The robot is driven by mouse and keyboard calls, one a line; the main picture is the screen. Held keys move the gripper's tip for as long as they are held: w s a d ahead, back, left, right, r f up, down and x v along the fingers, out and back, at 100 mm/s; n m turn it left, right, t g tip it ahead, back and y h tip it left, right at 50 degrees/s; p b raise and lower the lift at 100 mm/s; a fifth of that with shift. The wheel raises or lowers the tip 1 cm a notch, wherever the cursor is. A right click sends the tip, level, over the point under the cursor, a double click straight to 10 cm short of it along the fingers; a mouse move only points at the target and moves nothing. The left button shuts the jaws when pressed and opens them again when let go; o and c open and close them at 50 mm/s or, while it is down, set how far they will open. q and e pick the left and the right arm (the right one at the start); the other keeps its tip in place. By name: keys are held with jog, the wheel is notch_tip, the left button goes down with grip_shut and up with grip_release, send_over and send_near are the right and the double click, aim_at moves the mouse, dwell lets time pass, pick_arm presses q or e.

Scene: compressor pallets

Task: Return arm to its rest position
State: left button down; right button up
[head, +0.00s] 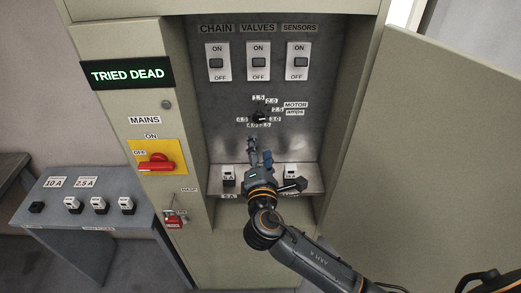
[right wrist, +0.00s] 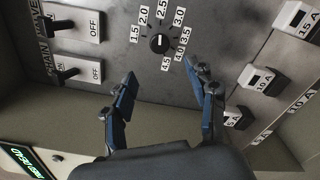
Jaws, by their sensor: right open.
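My right arm reaches from the lower right into the open grey cabinet in the head view. My right gripper (head: 260,151) is open and empty, its two blue fingers spread just below the motor amps dial (head: 259,117). In the right wrist view, the gripper (right wrist: 161,76) has clear space between its fingertips. The black dial (right wrist: 159,43) lies beyond them and apart from them, with number labels around it. My left gripper is not in view.
Three switches, including the valves switch (head: 258,62), sit above the dial. A fuse shelf (head: 310,171) lies partly behind my wrist. The open door (head: 440,150) bounds the right. A red mains handle (head: 155,163), red padlock (head: 173,221) and side table (head: 75,217) are left.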

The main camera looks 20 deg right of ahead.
dwell(0.4)
jog(key=s+d+f+m+g+y, duration=0.1)
jog(key=s+d+f+m+g, duration=0.4)
jog(key=s+f+m+g, duration=0.45)
jog(key=s+a+f+m+g+y, duration=0.15)
jog(key=s+f+m, duration=0.3)
jog(key=s, duration=0.65)
jog(key=s+d+f+m+g+y, duration=0.1)
jog(key=s+f+m+g+y, duration=0.3)
jog(key=s, duration=0.6)
notch_tip(320, 180, down, 29)
jog(key=h+b, duration=0.1)
jog(key=b, duration=0.5)
jog(key=s+d+f+b, duration=0.1)
jog(key=s+f+b, duration=0.1)
jog(key=s+f, duration=0.7)
jog(key=s+d+f+g+b, duration=0.1)
jog(key=s+f+b, duration=0.2)
jog(key=s+f, duration=0.6)
notch_tip(320, 180, down, 6)
jog(key=shift+d+f+b, duration=0.15)
jog(key=shift+d+b, duration=0.1)
jog(key=shift+b, duration=0.1)
